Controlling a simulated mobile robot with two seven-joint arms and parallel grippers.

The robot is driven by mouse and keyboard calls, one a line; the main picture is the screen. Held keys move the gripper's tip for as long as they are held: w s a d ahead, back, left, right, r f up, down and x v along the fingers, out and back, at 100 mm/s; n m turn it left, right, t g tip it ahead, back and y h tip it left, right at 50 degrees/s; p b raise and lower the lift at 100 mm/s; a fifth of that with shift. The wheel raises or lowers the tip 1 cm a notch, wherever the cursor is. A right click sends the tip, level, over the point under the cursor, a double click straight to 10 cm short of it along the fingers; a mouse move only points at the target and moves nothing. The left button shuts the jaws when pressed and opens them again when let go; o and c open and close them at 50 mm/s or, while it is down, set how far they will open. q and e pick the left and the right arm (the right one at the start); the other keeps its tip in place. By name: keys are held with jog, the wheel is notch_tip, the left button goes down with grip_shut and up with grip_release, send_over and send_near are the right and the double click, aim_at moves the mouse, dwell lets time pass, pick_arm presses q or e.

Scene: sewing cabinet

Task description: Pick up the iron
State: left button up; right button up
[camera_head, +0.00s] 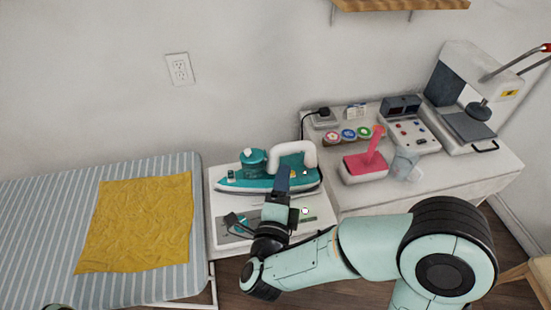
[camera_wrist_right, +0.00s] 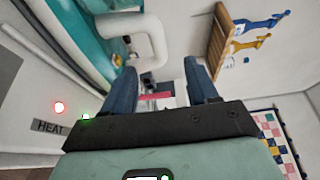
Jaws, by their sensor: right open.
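The iron (camera_head: 254,184) is teal with a white arched handle (camera_head: 307,150). It rests on a white ironing station at the middle of the head view. My right gripper (camera_head: 283,178) is open, in front of the iron, and hides part of its side. In the right wrist view the iron (camera_wrist_right: 82,36) fills the upper left, and its white handle (camera_wrist_right: 151,29) curves beyond my right gripper's fingertips (camera_wrist_right: 161,75). Nothing is held between the two blue fingers.
A striped ironing board with a yellow cloth (camera_head: 140,225) stands at left. A wooden shelf (camera_head: 400,5) is on the wall above.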

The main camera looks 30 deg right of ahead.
aim_at(288, 147)
jog(key=p+x, duration=0.1)
jog(key=x, duration=0.7)
jog(key=p+x, duration=0.1)
jog(key=x, duration=0.4)
jog(key=shift+w+f+p, duration=0.2)
jog(key=shift+w+p, duration=0.2)
jog(key=shift+w, duration=0.1)
pick_arm(q)
jog(key=r, duration=0.1)
jog(key=w+r, duration=0.1)
jog(key=r, duration=0.1)
jog(key=shift+w+d, duration=0.1)
jog(key=shift+w, duration=0.05)
pick_arm(e)
jog(key=shift+a, duration=0.1)
grip_shut()
jog(key=shift+r, duration=0.15)
